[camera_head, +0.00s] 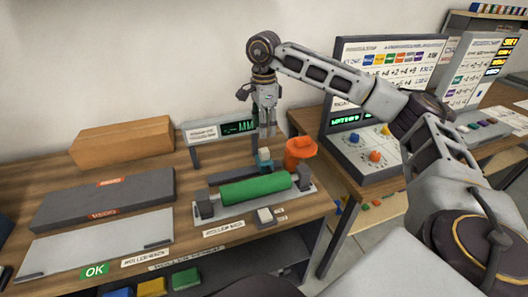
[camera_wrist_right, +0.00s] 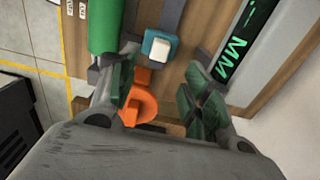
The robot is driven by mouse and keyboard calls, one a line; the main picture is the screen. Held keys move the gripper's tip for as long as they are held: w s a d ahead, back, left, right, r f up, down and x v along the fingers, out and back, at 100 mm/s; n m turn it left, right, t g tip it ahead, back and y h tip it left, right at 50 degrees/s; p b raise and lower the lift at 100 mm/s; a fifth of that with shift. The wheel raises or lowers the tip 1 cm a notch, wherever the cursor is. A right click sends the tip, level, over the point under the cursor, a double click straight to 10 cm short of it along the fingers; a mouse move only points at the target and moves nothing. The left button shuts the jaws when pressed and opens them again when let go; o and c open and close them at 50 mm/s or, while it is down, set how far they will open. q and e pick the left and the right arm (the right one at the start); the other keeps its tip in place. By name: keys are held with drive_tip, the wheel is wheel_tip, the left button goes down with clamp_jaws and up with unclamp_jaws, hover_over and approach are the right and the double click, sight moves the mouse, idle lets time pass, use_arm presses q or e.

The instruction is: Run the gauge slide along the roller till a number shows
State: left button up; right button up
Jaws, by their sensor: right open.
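The green roller (camera_head: 256,189) lies across its grey stand on the table; its end also shows in the wrist view (camera_wrist_right: 104,28). The gauge slide seems to be the small teal block with a white top (camera_head: 264,154), behind the roller's right part; it also shows in the wrist view (camera_wrist_right: 157,48). The display (camera_head: 239,127) behind it shows "MM" and no number that I can read. My right gripper (camera_head: 267,132) points down above the teal block, open and empty; in the wrist view its fingers (camera_wrist_right: 163,88) are spread, with the block beyond them. My left gripper is out of view.
An orange part (camera_head: 300,152) stands close right of the teal block. Left are a grey slab (camera_head: 104,198), a pale plate (camera_head: 100,245) and a cardboard box (camera_head: 122,145). A control panel (camera_head: 375,150) stands right.

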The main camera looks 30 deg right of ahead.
sight(264, 150)
wheel_tip(264, 150, down, 11)
drive_tip(key=shift+r, duration=0.1)
idle(0.5)
clamp_jaws()
idle(0.3)
